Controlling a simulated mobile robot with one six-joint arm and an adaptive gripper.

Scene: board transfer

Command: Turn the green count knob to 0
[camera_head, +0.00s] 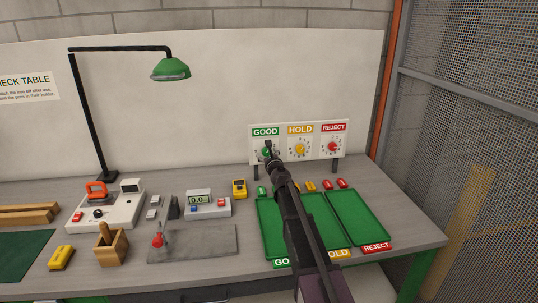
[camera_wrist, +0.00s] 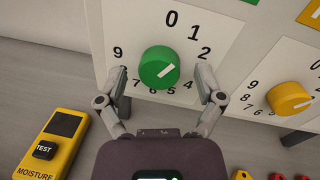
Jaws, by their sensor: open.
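The green count knob (camera_wrist: 159,68) sits on a white dial with digits around it, under the GOOD sign (camera_head: 265,132) on the back panel. The fingers cover part of the dial's digits. In the head view my arm partly hides the green knob (camera_head: 267,152).
A yellow knob (camera_wrist: 288,98) under HOLD is to the right, and a red knob (camera_head: 332,147) under REJECT is beyond it. A yellow moisture meter (camera_wrist: 50,143) stands at lower left. Green trays (camera_head: 357,217) lie below the panel. A lamp (camera_head: 170,69) rises at left.

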